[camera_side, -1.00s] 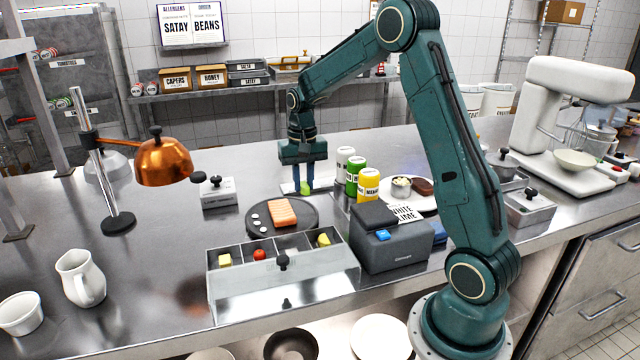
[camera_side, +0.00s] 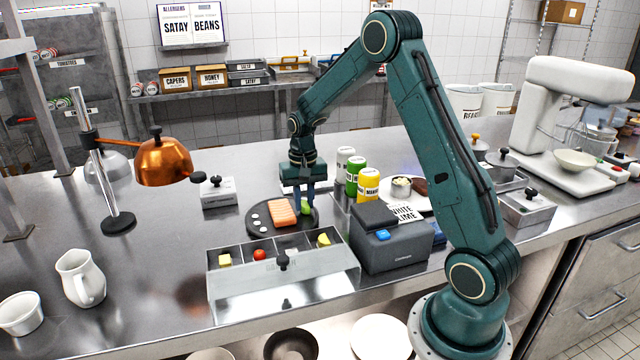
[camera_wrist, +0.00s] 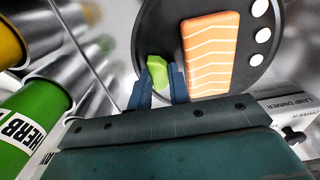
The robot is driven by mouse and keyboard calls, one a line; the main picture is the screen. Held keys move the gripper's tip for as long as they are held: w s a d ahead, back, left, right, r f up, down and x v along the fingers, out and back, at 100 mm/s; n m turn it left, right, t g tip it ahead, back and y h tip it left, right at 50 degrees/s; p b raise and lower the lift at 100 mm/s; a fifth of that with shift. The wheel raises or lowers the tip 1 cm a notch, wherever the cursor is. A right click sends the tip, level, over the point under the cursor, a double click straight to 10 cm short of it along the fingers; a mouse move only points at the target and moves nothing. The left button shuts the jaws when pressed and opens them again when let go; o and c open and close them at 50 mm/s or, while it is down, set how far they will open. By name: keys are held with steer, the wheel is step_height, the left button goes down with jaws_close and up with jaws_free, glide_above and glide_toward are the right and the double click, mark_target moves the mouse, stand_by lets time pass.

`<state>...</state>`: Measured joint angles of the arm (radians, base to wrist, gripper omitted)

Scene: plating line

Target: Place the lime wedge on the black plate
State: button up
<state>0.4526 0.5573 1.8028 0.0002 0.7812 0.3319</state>
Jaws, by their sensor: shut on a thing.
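The lime wedge (camera_wrist: 157,70), a small bright green piece, is between the fingertips of my gripper (camera_wrist: 163,84). In the side view my gripper (camera_side: 304,204) is shut on it over the right part of the black plate (camera_side: 262,230). Whether the wedge touches the plate is unclear, and the fingers hide part of it. The round plate also shows in the wrist view (camera_wrist: 150,28). An orange, white-striped salmon piece (camera_side: 282,212) lies on it, with several white dots to its left; in the wrist view the salmon (camera_wrist: 209,55) is right of the wedge.
Green (camera_side: 352,176), yellow (camera_side: 368,187) and white-topped (camera_side: 344,160) bottles stand right of my gripper. A grey box-shaped device (camera_side: 392,240) and a clear compartment bin (camera_side: 283,280) are in front. A copper lamp (camera_side: 163,162) hangs at left.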

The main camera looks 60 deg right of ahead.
mark_target(304, 205)
steer(key=shift+f, duration=0.15)
steer(key=o, duration=0.4)
steer(key=shift+o, duration=0.2)
steer(key=shift+r, duration=0.2)
step_height(304, 205, up, 12)
stand_by(0.4)
stand_by(0.5)
steer(key=s+a+r+n+t, duration=0.1)
steer(key=s+a+r+n, duration=0.1)
steer(key=s+a+r, duration=0.4)
steer(key=s+a+r+n+t, duration=0.2)
steer(key=s+a+r+n, duration=0.1)
steer(key=s+a, duration=0.3)
steer(key=s+a+f+n+t, duration=0.2)
steer(key=s+a+n, duration=0.2)
steer(key=s+a, duration=0.4)
steer(key=s, duration=0.3)
steer(key=shift+s+t, duration=0.3)
